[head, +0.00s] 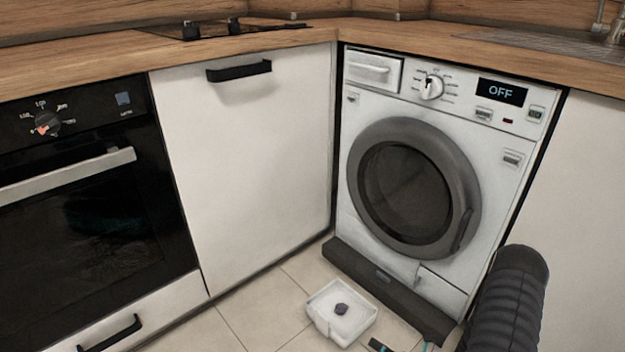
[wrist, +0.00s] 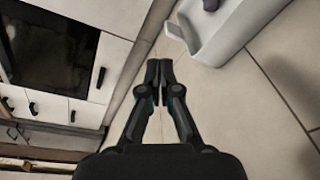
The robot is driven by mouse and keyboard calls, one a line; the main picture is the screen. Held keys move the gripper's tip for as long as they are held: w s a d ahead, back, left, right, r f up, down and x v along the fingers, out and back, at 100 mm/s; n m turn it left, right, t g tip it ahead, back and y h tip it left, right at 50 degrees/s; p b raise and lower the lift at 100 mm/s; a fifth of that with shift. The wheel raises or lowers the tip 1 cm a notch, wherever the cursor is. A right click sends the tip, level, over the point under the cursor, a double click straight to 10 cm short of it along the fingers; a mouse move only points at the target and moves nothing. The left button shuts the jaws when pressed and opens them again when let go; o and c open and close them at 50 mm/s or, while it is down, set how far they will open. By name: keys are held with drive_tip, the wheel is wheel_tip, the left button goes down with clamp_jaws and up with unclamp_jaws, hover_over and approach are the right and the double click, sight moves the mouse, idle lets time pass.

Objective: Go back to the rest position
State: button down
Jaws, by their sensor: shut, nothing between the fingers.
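My gripper (wrist: 158,82) shows in the wrist view with its two fingers together and nothing between them. It hangs above the tiled floor, beside a white tray (wrist: 232,35) that appears at the upper right of that view. In the head view, a black ribbed part of my arm shows at the lower right. Small dark and teal parts at the bottom edge of the head view are too cut off to make out well.
A washing machine (head: 360,245) with its round door shut and display reading OFF stands at right. The white tray (head: 322,322) with a dark round piece lies on the floor before it. An oven (head: 90,220) and a white cabinet (head: 250,170) stand left. Open tiled floor shows in front.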

drive_tip(key=s+a+r+n+g+h+p, duration=0.1)
drive_tip(key=s+a+r+n+g, duration=0.1)
drive_tip(key=s+r+n+g, duration=0.75)
drive_tip(key=s+a+r+n+g+h+p, duration=0.15)
drive_tip(key=r+n+g, duration=0.35)
drive_tip(key=r+n, duration=0.9)
drive_tip(key=s+r+n+t+h+p, duration=0.1)
drive_tip(key=r+n, duration=0.4)
drive_tip(key=r, duration=0.5)
drive_tip(key=s+r+n+t+h+p, duration=0.2)
drive_tip(key=s+r+n+t+h, duration=0.2)
drive_tip(key=r, duration=0.6)
drive_tip(key=s+r+n+t+h+p, duration=0.2)
drive_tip(key=r+n, duration=0.4)
drive_tip(key=r, duration=0.4)
drive_tip(key=shift+s+d+t+h, duration=0.35)
drive_tip(key=shift+t+h, duration=0.5)
drive_tip(key=shift+h, duration=0.5)
